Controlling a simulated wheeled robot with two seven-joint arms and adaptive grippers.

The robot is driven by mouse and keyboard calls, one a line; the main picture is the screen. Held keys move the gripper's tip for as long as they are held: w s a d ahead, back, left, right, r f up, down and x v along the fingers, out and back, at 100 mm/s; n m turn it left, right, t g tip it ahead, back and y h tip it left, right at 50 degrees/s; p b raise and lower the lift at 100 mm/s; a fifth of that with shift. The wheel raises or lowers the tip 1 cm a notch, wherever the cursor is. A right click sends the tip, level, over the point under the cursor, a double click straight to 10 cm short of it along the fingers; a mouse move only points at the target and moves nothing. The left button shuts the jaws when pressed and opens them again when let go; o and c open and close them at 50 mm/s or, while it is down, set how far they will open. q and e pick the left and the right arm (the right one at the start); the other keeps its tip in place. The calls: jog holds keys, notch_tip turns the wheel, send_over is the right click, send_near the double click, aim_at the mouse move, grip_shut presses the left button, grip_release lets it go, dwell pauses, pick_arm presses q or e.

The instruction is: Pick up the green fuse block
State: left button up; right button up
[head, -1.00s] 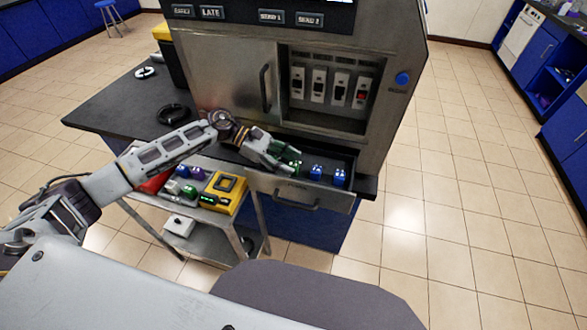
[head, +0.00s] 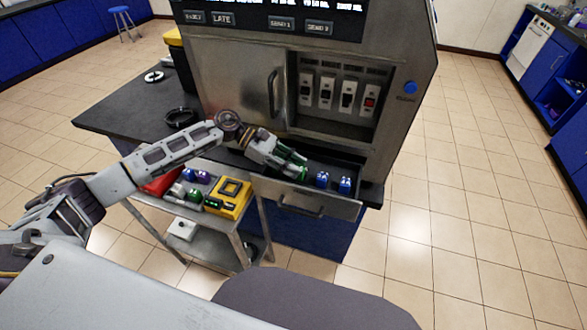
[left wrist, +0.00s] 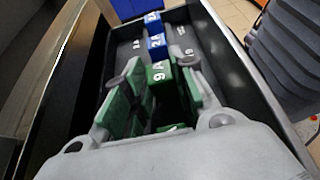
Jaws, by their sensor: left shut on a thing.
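The green fuse block (left wrist: 159,75) has white lettering on its top and stands at the near end of a row in the open drawer, in the left wrist view. My left gripper (left wrist: 160,92) reaches down into the drawer and is shut on the green fuse block, with a finger on either side of it. In the head view, my left gripper (head: 297,166) is at the drawer's left part and the block is mostly hidden by the fingers. I cannot tell whether the block is lifted off the drawer floor. My right gripper is not in view.
Two blue fuse blocks (head: 322,179) stand right of the gripper in the drawer (head: 318,204). Above is a steel cabinet with a recess of switches (head: 338,92). A cart at left holds a yellow device (head: 229,195) and small coloured items. Open floor lies to the right.

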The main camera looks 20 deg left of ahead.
pick_arm(q)
jog(key=shift+a+f+h+b, duration=0.1)
jog(key=shift+h+b, duration=0.2)
jog(key=shift+a+h, duration=0.1)
jog(key=shift+h, duration=0.2)
jog(key=shift+a+h+b, duration=0.35)
jog(key=shift+h+b, duration=0.35)
jog(key=shift+b, duration=0.15)
jog(key=shift+a+h+b, duration=0.1)
jog(key=shift+h+b, duration=0.25)
jog(key=shift+h, duration=0.05)
notch_tip(320, 180, up, 6)
jog(key=a, duration=0.2)
jog(key=a+r+y+b, duration=0.2)
jog(key=a+b, duration=0.3)
jog(key=a, duration=1.6)
jog(key=shift+w+y, duration=0.4)
jog(key=shift+y, duration=0.3)
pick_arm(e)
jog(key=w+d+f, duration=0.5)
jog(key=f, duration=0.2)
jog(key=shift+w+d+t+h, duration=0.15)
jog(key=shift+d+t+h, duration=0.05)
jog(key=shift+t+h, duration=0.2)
